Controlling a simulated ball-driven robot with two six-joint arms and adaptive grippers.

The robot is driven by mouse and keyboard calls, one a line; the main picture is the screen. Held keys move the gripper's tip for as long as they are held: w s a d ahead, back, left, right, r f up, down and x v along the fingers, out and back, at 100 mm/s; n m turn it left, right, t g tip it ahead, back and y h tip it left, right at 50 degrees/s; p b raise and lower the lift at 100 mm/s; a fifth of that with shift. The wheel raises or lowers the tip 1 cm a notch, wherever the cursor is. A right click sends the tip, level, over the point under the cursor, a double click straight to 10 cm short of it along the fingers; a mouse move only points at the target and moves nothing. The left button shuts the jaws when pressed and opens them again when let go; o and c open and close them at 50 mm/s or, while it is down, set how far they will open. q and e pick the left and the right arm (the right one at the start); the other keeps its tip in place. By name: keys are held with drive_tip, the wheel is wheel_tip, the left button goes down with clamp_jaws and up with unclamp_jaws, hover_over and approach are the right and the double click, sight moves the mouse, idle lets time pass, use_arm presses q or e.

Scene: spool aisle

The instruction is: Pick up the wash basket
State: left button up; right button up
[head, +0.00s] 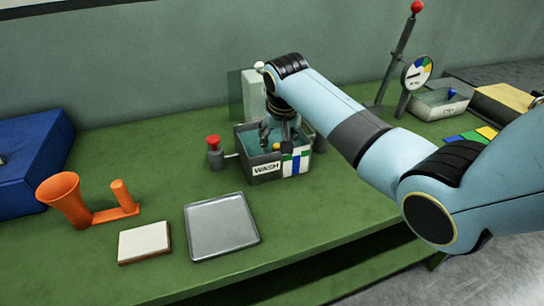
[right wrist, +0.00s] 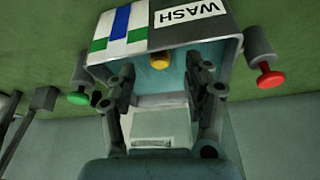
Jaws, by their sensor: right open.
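The grey tank marked WASH (head: 266,169) stands on the green bench, with a white, green and blue striped plate on its front. It also shows upside down in the right wrist view (right wrist: 222,40). A yellow knob (right wrist: 160,61) shows inside it, near the marked wall; I cannot tell how much of the wash basket shows around it. My right gripper (head: 279,136) reaches down into the tank's opening. In the right wrist view the gripper (right wrist: 160,70) is open, its fingers apart on either side of the knob and not closed on it. My left gripper is out of view.
A red-knobbed post (head: 214,153) stands left of the tank. A grey tray (head: 221,226), a white-topped block (head: 145,242) and an orange funnel stand (head: 70,198) are in front and left. Another tank (head: 435,109) and a red-topped lever (head: 398,55) stand right.

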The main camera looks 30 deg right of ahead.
sight(277, 147)
drive_tip(key=x, duration=0.5)
drive_tip(key=shift+b, duration=0.35)
drive_tip(key=shift+s, duration=0.1)
clamp_jaws()
